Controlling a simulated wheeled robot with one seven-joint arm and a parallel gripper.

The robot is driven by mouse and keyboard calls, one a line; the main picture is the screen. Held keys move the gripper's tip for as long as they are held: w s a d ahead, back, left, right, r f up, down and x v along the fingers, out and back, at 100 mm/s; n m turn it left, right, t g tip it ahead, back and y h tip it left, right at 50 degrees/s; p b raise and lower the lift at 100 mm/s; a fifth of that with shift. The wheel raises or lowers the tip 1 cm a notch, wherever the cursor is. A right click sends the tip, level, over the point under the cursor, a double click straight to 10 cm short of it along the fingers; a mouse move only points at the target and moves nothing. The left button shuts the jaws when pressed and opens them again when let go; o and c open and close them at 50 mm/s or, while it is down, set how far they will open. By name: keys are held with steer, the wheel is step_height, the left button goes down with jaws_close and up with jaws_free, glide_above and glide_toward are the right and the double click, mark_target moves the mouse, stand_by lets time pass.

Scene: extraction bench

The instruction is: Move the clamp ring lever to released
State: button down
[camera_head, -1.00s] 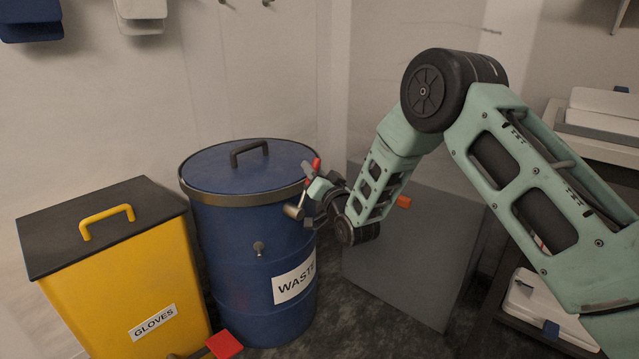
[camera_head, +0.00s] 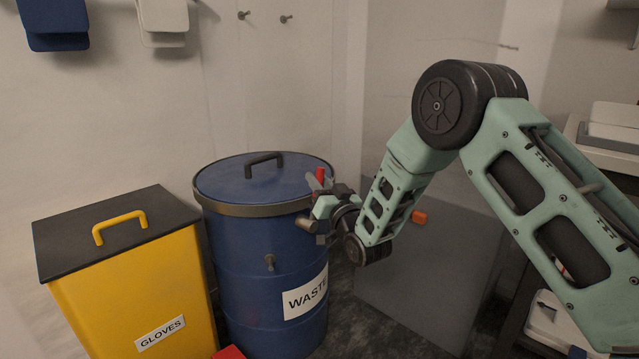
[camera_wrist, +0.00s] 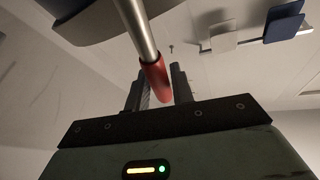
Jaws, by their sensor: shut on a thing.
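The clamp ring (camera_head: 250,210) is a dull metal band around the top of the blue waste drum (camera_head: 240,260), under its blue lid. The clamp ring lever (camera_head: 320,174) shows as a small red piece at the ring's right side. In the wrist view the lever (camera_wrist: 156,78) is a silver rod with a red grip, which sits between my two dark fingers. My gripper (camera_head: 322,203) is at the drum's right rim and shut on the lever; it also shows in the wrist view (camera_wrist: 160,85). The lever's pivot is hidden or too small to make out.
A yellow gloves bin (camera_head: 135,290) with a dark lid stands left of the drum. A red object (camera_head: 229,352) is at the bottom edge. A grey panel or box (camera_head: 430,270) stands right of the drum behind my arm. Wall hooks (camera_head: 285,19) are above.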

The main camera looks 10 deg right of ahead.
steer(key=shift+s+a+f, duration=0.1)
steer(key=c, duration=1.2)
jaws_free()
steer(key=b+v, duration=0.1)
steer(key=v, duration=1.6)
steer(key=shift+b, duration=0.3)
steer(key=shift+s, duration=0.1)
